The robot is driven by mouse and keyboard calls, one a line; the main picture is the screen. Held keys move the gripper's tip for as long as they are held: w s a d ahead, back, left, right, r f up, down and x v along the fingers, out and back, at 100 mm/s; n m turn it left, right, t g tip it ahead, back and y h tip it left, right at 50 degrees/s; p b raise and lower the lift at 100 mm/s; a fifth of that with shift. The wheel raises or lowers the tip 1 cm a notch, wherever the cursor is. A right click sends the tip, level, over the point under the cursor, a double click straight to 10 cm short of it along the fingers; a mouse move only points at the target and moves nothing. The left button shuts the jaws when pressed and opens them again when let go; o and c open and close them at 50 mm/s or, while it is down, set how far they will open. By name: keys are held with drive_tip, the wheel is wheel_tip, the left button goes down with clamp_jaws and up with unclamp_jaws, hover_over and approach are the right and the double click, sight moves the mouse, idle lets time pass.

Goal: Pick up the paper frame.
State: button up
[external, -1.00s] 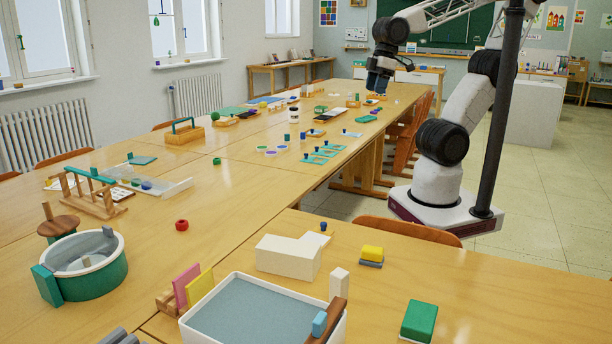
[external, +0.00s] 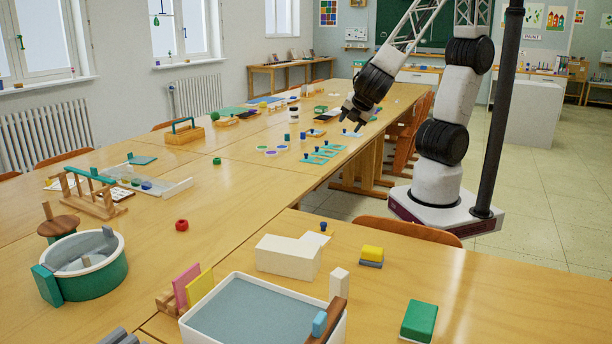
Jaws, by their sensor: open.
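My gripper (external: 350,124) is open and empty, angled down and to the left, and appears above the long table near its right side. Several flat teal pieces (external: 313,159) with small blue knobs lie on the table below and to the left of it in the picture. I cannot tell for sure which thing is the paper frame; the items around the gripper are small, and the gripper hides part of the table behind it.
The long wooden table (external: 240,190) carries many small items. A wooden carrier with a green handle (external: 184,131), a white cylinder (external: 293,114) and a plate with coloured discs (external: 272,151) stand left of the gripper. Bare tabletop lies in the middle foreground.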

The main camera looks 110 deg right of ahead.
drive_tip(key=w+a+f+n+t+h, duration=0.2)
drive_tip(key=w+a+f+n+t, duration=0.1)
drive_tip(key=w+f+n, duration=0.2)
drive_tip(key=n+t+y, duration=0.5)
drive_tip(key=n+t, duration=0.4)
drive_tip(key=n, duration=0.8)
approach(316, 234)
drive_tip(key=shift+s+d+r, duration=0.4)
drive_tip(key=shift+d+r, duration=0.1)
drive_tip(key=shift+r, duration=0.1)
drive_tip(key=shift+s+d+r, duration=0.35)
drive_tip(key=shift+d+r, duration=0.1)
drive_tip(key=shift+r, duration=0.15)
drive_tip(key=shift+x, duration=1.3)
drive_tip(key=shift+f, duration=0.1)
drive_tip(key=shift+f+x, duration=0.2)
drive_tip(key=shift+x, duration=2.35)
drive_tip(key=shift+a, duration=0.15)
